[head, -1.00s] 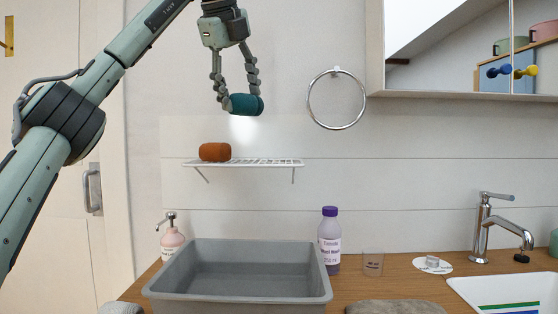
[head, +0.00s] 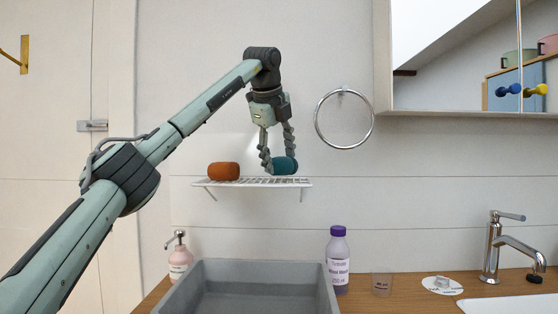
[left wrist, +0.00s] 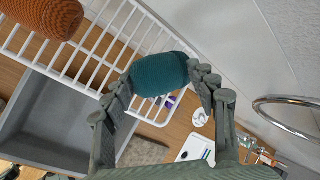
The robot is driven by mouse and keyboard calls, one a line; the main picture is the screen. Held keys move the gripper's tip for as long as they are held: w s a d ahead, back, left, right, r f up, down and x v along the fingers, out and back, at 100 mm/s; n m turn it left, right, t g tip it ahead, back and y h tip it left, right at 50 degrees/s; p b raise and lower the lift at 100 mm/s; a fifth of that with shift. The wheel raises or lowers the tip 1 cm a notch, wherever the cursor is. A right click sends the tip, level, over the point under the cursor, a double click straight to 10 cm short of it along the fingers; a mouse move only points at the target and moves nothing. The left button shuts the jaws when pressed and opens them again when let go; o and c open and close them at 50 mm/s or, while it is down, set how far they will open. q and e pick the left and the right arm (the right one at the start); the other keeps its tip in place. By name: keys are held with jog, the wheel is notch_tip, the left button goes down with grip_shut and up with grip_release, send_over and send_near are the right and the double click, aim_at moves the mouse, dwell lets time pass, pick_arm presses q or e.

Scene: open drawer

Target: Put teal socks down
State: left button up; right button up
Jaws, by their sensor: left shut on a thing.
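The teal socks (head: 286,166) are a rolled bundle held between the fingers of my left gripper (head: 277,160). In the head view the bundle is at the right part of the white wire shelf (head: 246,184), at or just above its top; I cannot tell if it touches. In the left wrist view the teal socks (left wrist: 159,75) sit between both fingers of my left gripper (left wrist: 163,85), over the shelf's end (left wrist: 98,66). An orange-brown roll (head: 223,171) lies on the shelf's left part. My right gripper is not in view.
A metal towel ring (head: 343,118) hangs right of the shelf, with a mirror cabinet (head: 440,110) beyond. Below stand a grey bin (head: 250,272), a purple-capped bottle (head: 339,260), a pink soap dispenser (head: 180,258) and a tap (head: 494,245). The shelf's middle, between roll and teal bundle, is clear.

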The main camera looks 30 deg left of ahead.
pick_arm(q)
jog(key=shift+f, duration=0.65)
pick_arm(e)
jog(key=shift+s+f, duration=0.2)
pick_arm(q)
jog(key=o, duration=1.1)
jog(key=v, duration=1.2)
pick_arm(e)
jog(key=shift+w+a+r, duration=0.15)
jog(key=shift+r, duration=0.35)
